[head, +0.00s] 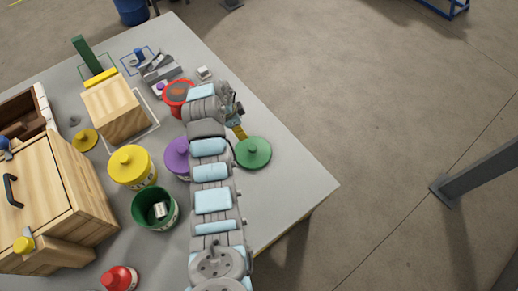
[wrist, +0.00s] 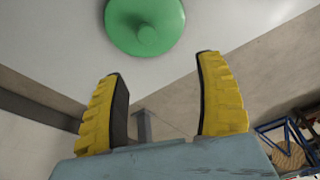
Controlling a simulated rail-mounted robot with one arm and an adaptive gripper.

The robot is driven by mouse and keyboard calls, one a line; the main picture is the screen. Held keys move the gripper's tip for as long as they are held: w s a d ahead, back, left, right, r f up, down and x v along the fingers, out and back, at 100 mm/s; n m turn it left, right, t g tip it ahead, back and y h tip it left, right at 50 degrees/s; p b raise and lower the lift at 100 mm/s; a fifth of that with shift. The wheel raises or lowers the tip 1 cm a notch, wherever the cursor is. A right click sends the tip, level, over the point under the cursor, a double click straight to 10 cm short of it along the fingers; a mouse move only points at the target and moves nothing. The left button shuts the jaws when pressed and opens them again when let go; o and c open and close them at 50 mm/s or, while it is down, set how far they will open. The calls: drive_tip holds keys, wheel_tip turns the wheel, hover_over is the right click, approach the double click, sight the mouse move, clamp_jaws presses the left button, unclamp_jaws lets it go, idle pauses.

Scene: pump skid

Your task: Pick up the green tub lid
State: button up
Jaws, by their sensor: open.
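The green tub lid (head: 254,153) is a round disc with a small knob on top. It lies flat on the grey table near its right edge, knob up. In the wrist view the lid (wrist: 145,20) shows at the top, cut off by the frame, beyond the fingertips. My gripper (head: 239,132) is just behind the lid in the head view, partly hidden by my arm. In the wrist view my gripper's yellow fingers (wrist: 161,64) are spread apart with nothing between them. The open green tub (head: 155,209) stands left of my arm with a pale object inside.
A purple-lidded tub (head: 177,157) stands close left of my arm, partly hidden by it. A red tub (head: 178,97) is behind. A yellow-lidded tub (head: 132,167), a wooden block (head: 113,108) and a wooden cabinet (head: 50,200) fill the left. The table right of the lid is clear.

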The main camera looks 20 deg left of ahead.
sight(252, 147)
drive_tip(key=shift+g, duration=0.4)
drive_tip(key=b+x, duration=0.1)
drive_tip(key=x, duration=0.2)
drive_tip(key=b+x, duration=0.1)
drive_tip(key=x, duration=0.3)
drive_tip(key=d+b+x, duration=0.1)
drive_tip(key=b+x, duration=0.1)
drive_tip(key=x, duration=0.2)
drive_tip(key=shift+s, duration=0.4)
drive_tip(key=shift+b+x, duration=1.05)
drive_tip(key=shift+x, duration=0.8)
drive_tip(key=shift+d+f, duration=0.15)
drive_tip(key=shift+f, duration=0.55)
clamp_jaws()
